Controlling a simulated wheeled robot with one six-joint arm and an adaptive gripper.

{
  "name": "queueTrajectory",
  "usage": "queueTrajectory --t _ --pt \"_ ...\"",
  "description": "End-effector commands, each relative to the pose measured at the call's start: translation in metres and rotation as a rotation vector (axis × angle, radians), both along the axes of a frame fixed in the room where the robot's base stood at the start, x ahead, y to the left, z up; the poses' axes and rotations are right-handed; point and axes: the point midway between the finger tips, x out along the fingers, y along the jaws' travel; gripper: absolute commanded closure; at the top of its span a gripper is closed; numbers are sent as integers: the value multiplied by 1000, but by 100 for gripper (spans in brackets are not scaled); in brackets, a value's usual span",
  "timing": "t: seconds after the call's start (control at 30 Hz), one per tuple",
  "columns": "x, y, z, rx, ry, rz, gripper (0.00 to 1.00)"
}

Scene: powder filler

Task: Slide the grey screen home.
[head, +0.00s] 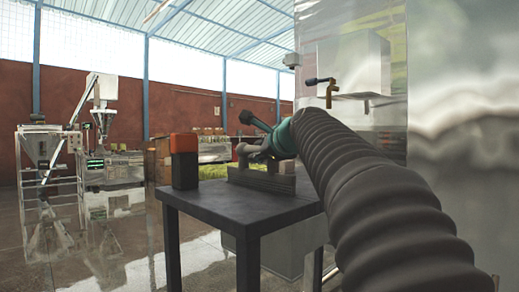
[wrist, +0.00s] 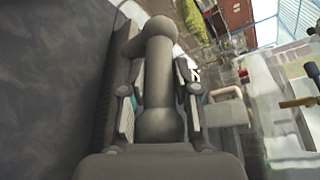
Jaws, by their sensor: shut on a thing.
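My gripper (head: 254,152) is over the dark table in the head view, with its arm coming in from the right. In the wrist view my gripper (wrist: 158,88) has one finger on each side of a grey bar with a rounded end, the grip of the grey screen (wrist: 160,50), and is shut on it. A low grey slab-like piece (head: 262,180) stands on the table directly below my gripper. I cannot tell whether it is the screen's body or its holder. The fingers hide part of the grip.
The dark table (head: 235,207) also bears an upright black block with an orange top (head: 184,160), left of my gripper. A shiny metal cabinet with a tap (head: 328,90) stands behind at the right. Filling machines (head: 100,150) stand far left. Open floor lies left of the table.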

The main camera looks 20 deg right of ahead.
Motion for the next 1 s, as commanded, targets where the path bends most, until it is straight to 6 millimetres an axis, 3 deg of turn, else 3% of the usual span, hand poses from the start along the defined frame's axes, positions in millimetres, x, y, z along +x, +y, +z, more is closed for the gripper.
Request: queueTrajectory --t 0.9,0.93,1.0 --pt "-1 0 -18 0 -3 -2 100" --pt "-1 0 -18 0 -3 -2 67" --pt "-1 0 -18 0 -3 -2 50"
